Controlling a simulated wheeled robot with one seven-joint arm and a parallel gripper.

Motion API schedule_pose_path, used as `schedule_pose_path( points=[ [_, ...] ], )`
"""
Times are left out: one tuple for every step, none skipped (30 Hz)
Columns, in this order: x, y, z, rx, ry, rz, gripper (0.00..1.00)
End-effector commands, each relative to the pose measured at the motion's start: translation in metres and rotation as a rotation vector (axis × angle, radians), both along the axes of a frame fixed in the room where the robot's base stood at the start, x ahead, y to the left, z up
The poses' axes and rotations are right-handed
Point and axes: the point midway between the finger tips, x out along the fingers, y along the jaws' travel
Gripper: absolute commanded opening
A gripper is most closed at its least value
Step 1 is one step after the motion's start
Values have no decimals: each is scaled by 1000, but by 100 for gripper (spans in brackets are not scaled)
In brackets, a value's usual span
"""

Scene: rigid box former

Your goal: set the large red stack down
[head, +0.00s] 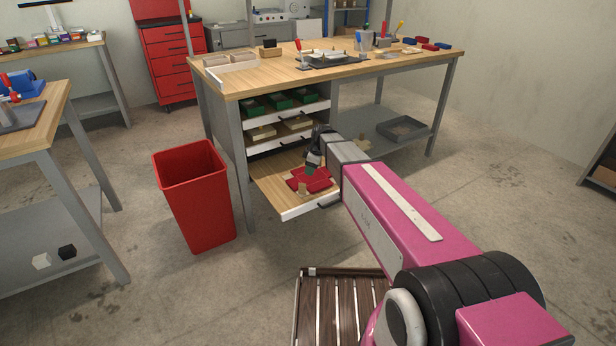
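A group of red pieces (318,185), which looks like the large red stack, is in the lowest pulled-out drawer (270,179), low against its wooden floor. Small tan blocks (303,188) show among the red pieces. My gripper (312,170) points down over the red pieces from my arm, which reaches in from the right. The fingertips are tiny and partly hidden, so I cannot tell whether they are apart, shut or touching the red. My arm hides the right part of the drawer.
Two drawers above hold green boxes (279,99) and tan boxes (262,132). The workbench top (235,84) overhangs the drawers. A red bin (194,196) stands left of the open drawer. A slatted wooden platform (330,310) lies in front, with open floor between.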

Motion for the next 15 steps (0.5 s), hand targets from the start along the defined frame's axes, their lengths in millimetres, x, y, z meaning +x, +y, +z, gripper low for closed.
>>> schedule_pose_path(
  points=[
    [-1,-1,4,0,0,0,32],
    [-1,-2,5,-1,1,-2,32],
    [-3,-4,6,-1,3,-9,32],
    [-6,-7,6,-4,6,-19,32],
    [-9,-11,6,-7,10,-36,32],
    [-16,-19,6,-11,19,-68,32],
    [-23,-26,5,-16,28,-101,32],
    [-31,-34,5,-22,38,-140,32],
    [-43,-47,3,-31,53,-202,32],
    [-53,-58,2,-40,66,-257,32],
    [-65,-69,0,-48,79,-317,32],
    [-81,-85,-1,-62,97,-402,32],
    [-93,-97,-2,-70,111,-471,32],
    [-106,-109,-2,-80,124,-540,32],
    [-124,-125,-3,-93,141,-635,32]
  ],
)
